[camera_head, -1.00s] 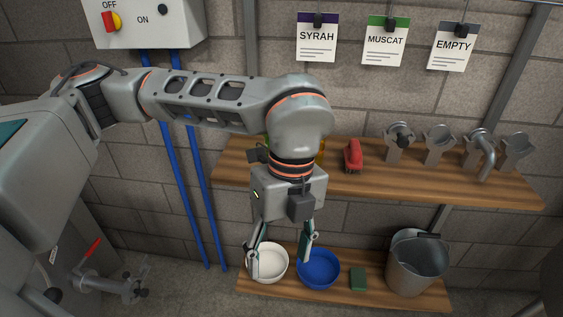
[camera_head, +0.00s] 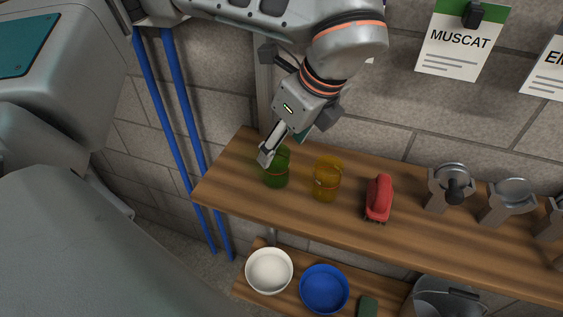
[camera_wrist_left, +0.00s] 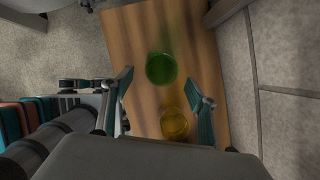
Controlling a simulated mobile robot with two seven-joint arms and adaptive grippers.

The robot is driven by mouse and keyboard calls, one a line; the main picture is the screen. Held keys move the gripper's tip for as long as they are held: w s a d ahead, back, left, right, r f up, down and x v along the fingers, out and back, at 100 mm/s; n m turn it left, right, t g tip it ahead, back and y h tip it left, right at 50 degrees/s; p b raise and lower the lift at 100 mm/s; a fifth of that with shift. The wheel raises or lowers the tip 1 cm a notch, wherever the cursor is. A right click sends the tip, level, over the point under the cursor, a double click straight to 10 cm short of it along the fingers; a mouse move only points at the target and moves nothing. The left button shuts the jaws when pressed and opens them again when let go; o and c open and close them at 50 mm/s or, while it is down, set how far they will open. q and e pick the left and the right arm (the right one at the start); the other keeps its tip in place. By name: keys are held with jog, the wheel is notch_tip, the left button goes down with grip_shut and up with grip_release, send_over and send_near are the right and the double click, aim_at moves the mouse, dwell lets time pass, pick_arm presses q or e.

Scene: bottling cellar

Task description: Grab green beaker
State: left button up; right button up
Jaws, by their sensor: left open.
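The green beaker (camera_head: 276,168) stands upright on the upper wooden shelf, towards its left end. In the left wrist view the green beaker (camera_wrist_left: 161,69) lies ahead of the fingertips, between their lines. My left gripper (camera_head: 285,146) is above and at the beaker, and one finger covers part of its upper left side in the head view. In the left wrist view my left gripper (camera_wrist_left: 165,87) has its fingers wide apart with nothing held. I cannot tell if a finger touches the beaker. My right gripper is not in view.
An amber beaker (camera_head: 327,178) stands just right of the green one, and also shows near the fingers in the wrist view (camera_wrist_left: 174,125). A red brush (camera_head: 379,197) and metal fittings (camera_head: 450,187) stand further right. White (camera_head: 269,271) and blue (camera_head: 324,289) bowls sit below.

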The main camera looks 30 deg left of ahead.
aim_at(276, 159)
pick_arm(q)
jog(key=shift+x, duration=0.95)
jog(key=x, duration=0.4)
jog(key=shift+a+f+p, duration=0.15)
jog(key=shift+f+p, duration=0.15)
jog(key=c, duration=1.2)
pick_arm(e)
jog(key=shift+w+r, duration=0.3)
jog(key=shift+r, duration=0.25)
